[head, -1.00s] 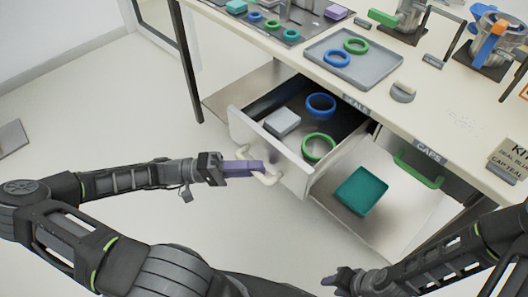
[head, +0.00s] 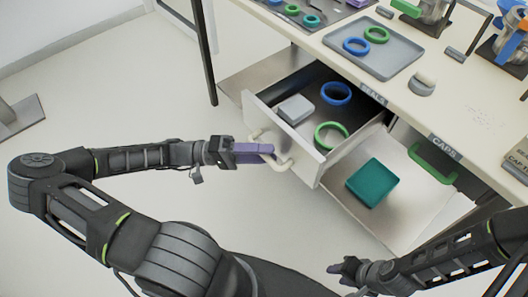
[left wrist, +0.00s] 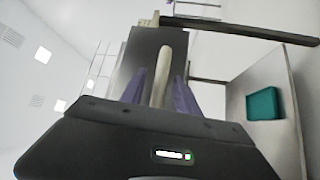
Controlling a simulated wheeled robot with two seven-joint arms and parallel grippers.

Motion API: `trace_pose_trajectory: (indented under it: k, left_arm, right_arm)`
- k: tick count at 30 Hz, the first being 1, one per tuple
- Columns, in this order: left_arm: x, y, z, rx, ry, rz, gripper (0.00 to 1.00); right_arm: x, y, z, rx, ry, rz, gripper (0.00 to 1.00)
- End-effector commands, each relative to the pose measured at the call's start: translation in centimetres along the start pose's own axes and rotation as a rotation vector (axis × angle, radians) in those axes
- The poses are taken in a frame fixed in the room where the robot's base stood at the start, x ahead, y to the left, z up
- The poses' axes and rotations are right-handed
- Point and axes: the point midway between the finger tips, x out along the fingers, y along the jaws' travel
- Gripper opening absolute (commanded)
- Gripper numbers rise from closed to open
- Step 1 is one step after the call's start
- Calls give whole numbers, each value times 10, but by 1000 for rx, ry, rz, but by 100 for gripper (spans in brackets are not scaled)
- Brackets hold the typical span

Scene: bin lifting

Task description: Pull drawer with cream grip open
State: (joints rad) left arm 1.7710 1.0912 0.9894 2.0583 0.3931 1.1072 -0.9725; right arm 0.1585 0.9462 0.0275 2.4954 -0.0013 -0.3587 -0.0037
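The drawer with the cream grip (head: 283,163) stands well out from under the table, below the SEALS label. Its front panel (head: 311,166) faces my left arm. My left gripper (head: 268,149) is at the cream grip. In the left wrist view, the cream grip (left wrist: 162,72) stands between the two purple fingers, which look spread with a small gap on each side. Inside the drawer lie a grey box (head: 296,109), a blue ring (head: 337,93) and a green ring (head: 331,135). My right gripper (head: 338,269) is low at the bottom, away from the drawer; its finger gap is unclear.
A green handle (head: 433,162) sits under the CAPS label to the right. A teal box (head: 372,182) lies on the lower shelf (head: 408,205). A grey tray (head: 392,62) with rings is on the tabletop. A table leg (head: 205,50) stands left of the drawer. Floor in front is clear.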

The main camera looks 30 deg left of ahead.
Motion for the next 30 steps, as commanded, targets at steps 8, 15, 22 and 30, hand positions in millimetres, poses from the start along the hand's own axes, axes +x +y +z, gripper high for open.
trace_pose_trajectory:
  k: [8, 15, 22, 30]
  left_arm:
    - [-32, -1, -1, 0, 3, -5, 38]
    - [-69, -1, 0, 0, 2, -3, 38]
    - [-78, 0, 0, -1, 0, -1, 38]
    - [-77, 0, 0, 0, 0, -1, 38]
  right_arm:
    - [1, 0, 0, 0, 0, 0, 36]
    - [2, 1, 0, 0, 0, 0, 36]
    - [3, 1, 0, 0, 0, 0, 36]
    - [3, 1, 0, 0, 0, 0, 36]
